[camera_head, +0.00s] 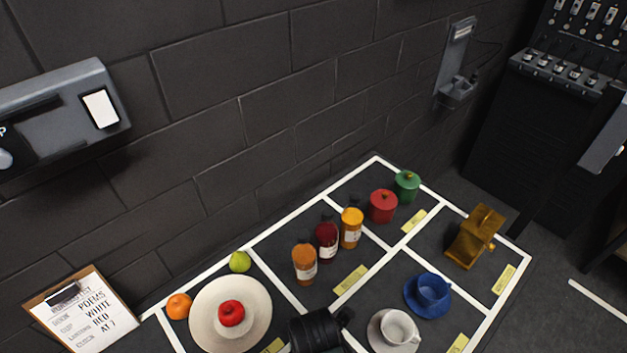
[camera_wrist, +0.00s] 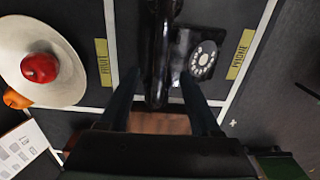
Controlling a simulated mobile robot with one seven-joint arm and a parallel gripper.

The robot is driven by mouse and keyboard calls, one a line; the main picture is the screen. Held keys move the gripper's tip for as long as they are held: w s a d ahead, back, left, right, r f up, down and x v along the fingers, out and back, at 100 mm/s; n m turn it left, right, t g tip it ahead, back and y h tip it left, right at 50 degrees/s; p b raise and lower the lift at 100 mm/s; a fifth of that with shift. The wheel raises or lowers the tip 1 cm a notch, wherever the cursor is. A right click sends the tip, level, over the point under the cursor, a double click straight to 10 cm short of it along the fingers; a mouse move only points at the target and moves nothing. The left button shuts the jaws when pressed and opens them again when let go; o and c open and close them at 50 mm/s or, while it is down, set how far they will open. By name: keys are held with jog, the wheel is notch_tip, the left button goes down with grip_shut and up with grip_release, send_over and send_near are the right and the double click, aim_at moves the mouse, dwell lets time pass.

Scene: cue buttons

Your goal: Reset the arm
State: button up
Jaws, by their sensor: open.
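My gripper (camera_wrist: 158,84) is open in the wrist view, its two dark fingers spread apart. A black telephone (camera_wrist: 203,62) with a white round dial lies beyond the fingertips. Its dark handset (camera_wrist: 158,45) shows between the fingers in the picture; I cannot tell whether they touch it. In the head view a black ribbed part of my arm shows at the bottom middle, over the table, and the fingers are not visible there.
The table (camera_head: 376,158) has white-lined compartments. A plate (camera_head: 205,315) with a red apple, several bottles (camera_head: 327,240), two lidded jars, a brass grinder (camera_head: 474,237), a blue cup (camera_head: 432,290) and a white cup (camera_head: 397,327) stand on it. A clipboard (camera_head: 85,310) is at left.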

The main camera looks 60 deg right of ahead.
notch_tip(320, 180, up, 8)
jog(key=shift+r, duration=0.2)
jog(key=w+r+m+t+h+b, duration=0.2)
jog(key=w+r+m+t+h, duration=0.5)
jog(key=w+r, duration=1.15)
jog(key=w+a+r+t+y, duration=0.3)
jog(key=w+r+t, duration=0.35)
jog(key=r, duration=0.35)
jog(key=a+r+m+t, duration=0.2)
jog(key=a+r+t, duration=0.2)
jog(key=r, duration=0.5)
jog(key=a+r+m+t, duration=0.2)
jog(key=a+r+t, duration=0.15)
jog(key=r, duration=0.45)
jog(key=s+a+r+m+t+y, duration=0.2)
jog(key=s+a+r+t, duration=0.1)
jog(key=s+r, duration=0.2)
jog(key=s+a+r+m+t+y+b, duration=0.1)
jog(key=s+a+r+m+t+y, duration=0.1)
jog(key=r, duration=0.8)
jog(key=s+a+t, duration=0.1)
jog(key=s+a, duration=0.1)
jog(key=s, duration=0.1)
jog(key=shift+s+a, duration=0.2)
jog(key=shift+a, duration=0.05)
